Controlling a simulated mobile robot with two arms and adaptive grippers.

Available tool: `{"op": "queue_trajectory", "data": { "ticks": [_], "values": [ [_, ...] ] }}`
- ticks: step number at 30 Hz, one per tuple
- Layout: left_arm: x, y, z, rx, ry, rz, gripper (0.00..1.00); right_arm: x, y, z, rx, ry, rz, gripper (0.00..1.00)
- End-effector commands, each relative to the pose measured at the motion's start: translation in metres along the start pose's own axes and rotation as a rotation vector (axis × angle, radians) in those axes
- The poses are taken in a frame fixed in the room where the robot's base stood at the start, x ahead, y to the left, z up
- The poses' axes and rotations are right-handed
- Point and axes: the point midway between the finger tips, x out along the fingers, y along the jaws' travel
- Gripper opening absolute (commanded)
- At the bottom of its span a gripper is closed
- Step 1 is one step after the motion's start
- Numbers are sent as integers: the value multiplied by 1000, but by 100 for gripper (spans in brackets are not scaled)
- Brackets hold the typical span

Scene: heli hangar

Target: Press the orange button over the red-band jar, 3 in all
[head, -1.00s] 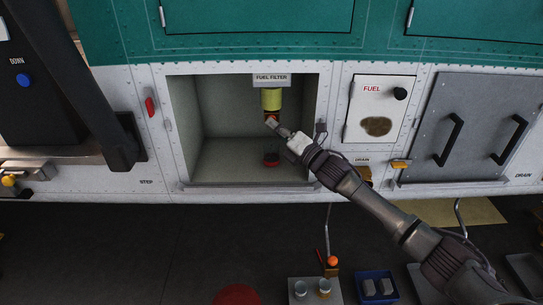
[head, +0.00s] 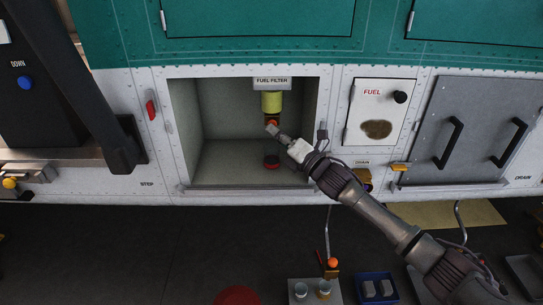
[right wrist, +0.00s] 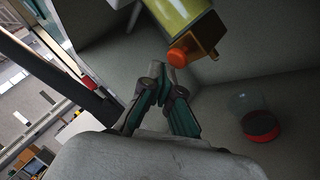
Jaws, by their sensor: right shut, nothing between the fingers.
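The orange button (head: 272,122) sits on the lower end of the yellow-green fuel filter (head: 271,102) in the open bay. In the right wrist view the button (right wrist: 179,56) projects from an orange-brown block. The clear jar with the red band (head: 271,162) stands below it on the bay floor; it also shows in the right wrist view (right wrist: 260,122). My right gripper (head: 271,130) is shut and empty, its tips just below the button. In the right wrist view its tips (right wrist: 162,82) are close to the button; I cannot tell whether they touch. My left gripper is not in view.
The bay's side wall (head: 310,115) stands close to the right of my right gripper. The fuel panel (head: 380,108) and grey drain door (head: 468,130) lie further right. The left part of the bay is free.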

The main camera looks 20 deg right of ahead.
Motion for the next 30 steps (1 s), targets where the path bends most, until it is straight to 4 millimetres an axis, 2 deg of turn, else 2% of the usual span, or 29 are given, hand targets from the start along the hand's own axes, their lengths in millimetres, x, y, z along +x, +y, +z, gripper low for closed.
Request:
{"op": "queue_trajectory", "data": {
  "ticks": [13,30],
  "values": [
    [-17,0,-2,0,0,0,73,-30,22,-22,1,1,-1,0],
    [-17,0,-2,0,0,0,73,-32,24,-23,0,0,1,0]
  ]
}}
